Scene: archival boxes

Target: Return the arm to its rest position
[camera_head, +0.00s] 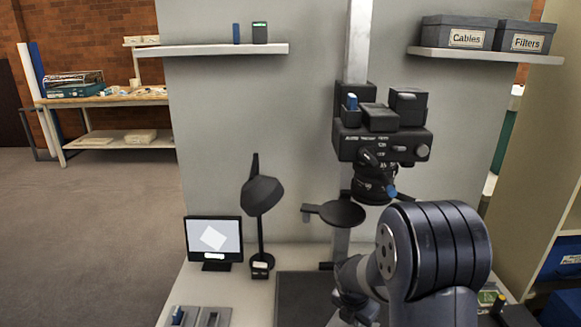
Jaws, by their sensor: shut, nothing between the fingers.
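My arm (435,250) shows at the lower right, with a large dark ribbed joint nearest the camera. It reaches down and left to my gripper (352,308), a dark shape low over the desk by the dark mat. My gripper is shut and holds nothing. The fingertips are small and partly cut off by the bottom edge of the picture. The arm hides part of the desk and the wall behind it.
A black camera-like device (380,140) hangs on a pale column above the desk (240,290). A lamp (260,195), a small screen (214,238) and a dark mat (300,295) are on the left. Boxes marked Cables (460,35) and Filters (522,38) stand on a shelf.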

